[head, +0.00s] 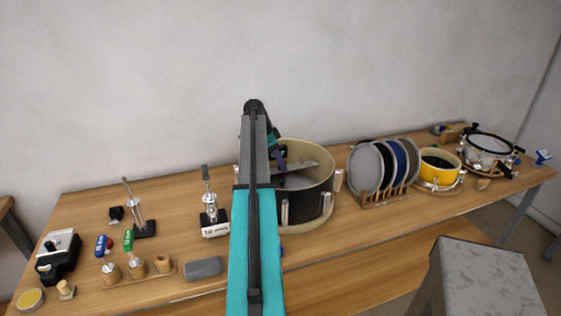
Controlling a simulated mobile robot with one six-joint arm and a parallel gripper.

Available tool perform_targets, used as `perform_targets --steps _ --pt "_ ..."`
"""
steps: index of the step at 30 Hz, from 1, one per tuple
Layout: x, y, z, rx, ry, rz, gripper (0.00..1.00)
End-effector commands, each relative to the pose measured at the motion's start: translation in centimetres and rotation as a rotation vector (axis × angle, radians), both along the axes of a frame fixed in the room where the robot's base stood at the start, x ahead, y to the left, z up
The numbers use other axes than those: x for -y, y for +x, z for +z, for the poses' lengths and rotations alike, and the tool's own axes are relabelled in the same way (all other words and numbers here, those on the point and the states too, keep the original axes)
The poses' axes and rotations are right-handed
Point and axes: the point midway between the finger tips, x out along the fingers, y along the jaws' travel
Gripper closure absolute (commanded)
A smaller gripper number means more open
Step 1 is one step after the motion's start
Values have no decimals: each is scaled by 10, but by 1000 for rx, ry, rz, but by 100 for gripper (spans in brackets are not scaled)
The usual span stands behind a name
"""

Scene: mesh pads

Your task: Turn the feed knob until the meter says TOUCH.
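My teal and grey arm rises through the middle of the view. A dark part at its far end, probably my gripper (278,156), shows beside the large open drum shell (312,205). The arm hides most of it, and its fingers cannot be made out. A small stand with a metal post (209,205) and a white label plate (215,230) stands left of the arm. The label's text is too small to read surely. Another post stand (138,215) is further left. I cannot tell which part is the feed knob or the meter, and no TOUCH reading is legible.
A rack of round pads (385,170), a yellow drum (439,172) and a white drum (488,148) stand right. A grey-topped stand (485,280) is at front right.

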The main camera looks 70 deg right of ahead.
Motion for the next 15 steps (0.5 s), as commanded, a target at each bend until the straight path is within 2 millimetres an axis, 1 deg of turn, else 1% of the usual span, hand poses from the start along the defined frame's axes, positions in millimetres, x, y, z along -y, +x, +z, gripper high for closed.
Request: perform_targets --steps 10,15 --pt "-1 -1 0 -2 2 -1 55" --pt "-2 2 8 -2 2 -1 55"
